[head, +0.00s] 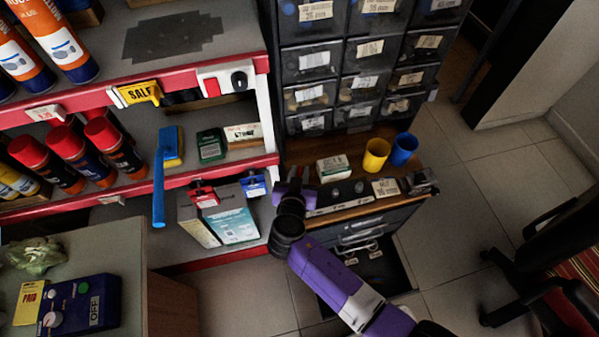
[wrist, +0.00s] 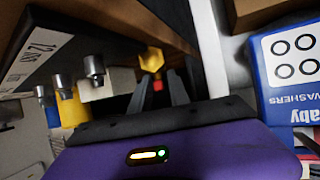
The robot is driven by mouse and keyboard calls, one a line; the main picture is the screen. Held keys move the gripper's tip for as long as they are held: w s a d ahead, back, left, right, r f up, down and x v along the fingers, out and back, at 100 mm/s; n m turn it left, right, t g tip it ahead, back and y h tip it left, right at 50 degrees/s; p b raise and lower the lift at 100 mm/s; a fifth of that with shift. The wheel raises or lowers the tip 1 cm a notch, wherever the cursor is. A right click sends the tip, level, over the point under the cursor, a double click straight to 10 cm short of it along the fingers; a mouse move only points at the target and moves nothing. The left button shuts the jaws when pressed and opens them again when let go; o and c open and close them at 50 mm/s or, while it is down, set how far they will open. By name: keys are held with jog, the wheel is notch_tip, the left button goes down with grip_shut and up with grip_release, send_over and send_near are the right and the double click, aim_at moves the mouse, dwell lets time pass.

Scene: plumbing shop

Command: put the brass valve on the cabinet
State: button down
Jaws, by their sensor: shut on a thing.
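The brass valve (wrist: 152,61) shows in the wrist view as a yellow piece with a red part below it, between the fingertips of my gripper (wrist: 160,88). My gripper is shut on it. In the head view my gripper (head: 292,183) is at the left edge of the cabinet's wooden top (head: 345,205), and I cannot make out the valve there. In the wrist view the brown wooden surface and dark labelled front of the cabinet (wrist: 85,25) lie to the left of the valve. I cannot tell whether the valve touches the cabinet.
On the cabinet top stand a yellow cup (head: 376,154), a blue cup (head: 403,149) and a small box (head: 333,168). Small metal pieces (wrist: 94,68) show in the wrist view. A drawer unit (head: 360,70) rises behind. Shelves with boxes (head: 231,215) stand left.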

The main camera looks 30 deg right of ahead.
jog(key=c, duration=1.2)
grip_release()
jog(key=shift+c, duration=0.2)
jog(key=v, duration=1.2)
jog(key=shift+r, duration=0.1)
jog(key=s+f+n+y, duration=0.4)
jog(key=s+n+y, duration=0.15)
jog(key=s, duration=1.05)
jog(key=s+d+r+t, duration=0.1)
jog(key=s+d+r, duration=0.1)
jog(key=s+r, duration=0.2)
jog(key=s+d+r+n+t+y, duration=0.1)
jog(key=s+r, duration=0.3)
jog(key=r, duration=0.6)
jog(key=s+d+r+t, duration=0.2)
jog(key=s+d+r, duration=0.1)
jog(key=r, duration=0.4)
jog(key=shift+s+r, duration=0.3)
jog(key=shift+s, duration=0.25)
jog(key=shift+y, duration=0.25)
